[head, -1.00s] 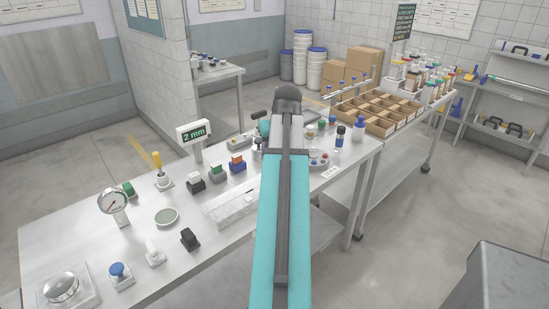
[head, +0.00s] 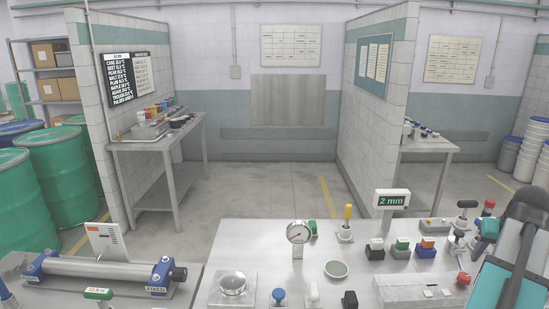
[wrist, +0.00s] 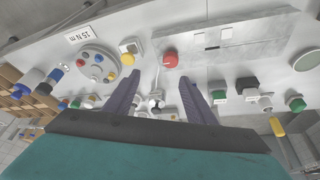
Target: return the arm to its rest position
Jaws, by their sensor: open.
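My gripper (wrist: 160,78) shows in the wrist view with its two dark purplish fingers spread apart and nothing between them. It hangs over the steel bench, and a red knob and a small white-topped fitting show beyond the fingertips. In the head view my arm (head: 512,270), teal and dark grey, stands at the right edge over the bench's right side. The fingers cannot be made out clearly there. How far the fingertips are above the bench items is hard to tell.
A round plate with coloured buttons (wrist: 97,62) lies left in the wrist view. Green drums (head: 70,175) stand left; open floor lies behind the bench.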

